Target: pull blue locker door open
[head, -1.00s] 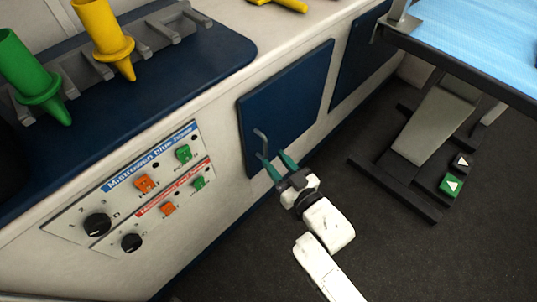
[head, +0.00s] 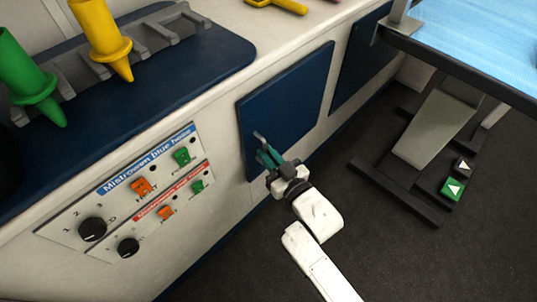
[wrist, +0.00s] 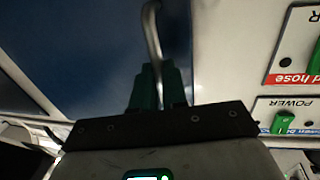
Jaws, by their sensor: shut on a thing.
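The blue locker door (head: 292,95) is set in the white cabinet front and looks closed, flush with the panel. Its grey bar handle (head: 259,137) stands near the door's left edge. My gripper (head: 267,156) has its green fingers shut on the handle. In the wrist view the handle (wrist: 152,35) rises from between the two green fingers (wrist: 158,88), with the blue door (wrist: 85,50) behind. The lower part of the handle is hidden by the fingers.
A control panel (head: 130,190) with knobs and switches is left of the door. A second blue door (head: 358,58) is to the right. A grooming table (head: 470,50) with a dark foot frame (head: 400,190) stands at right.

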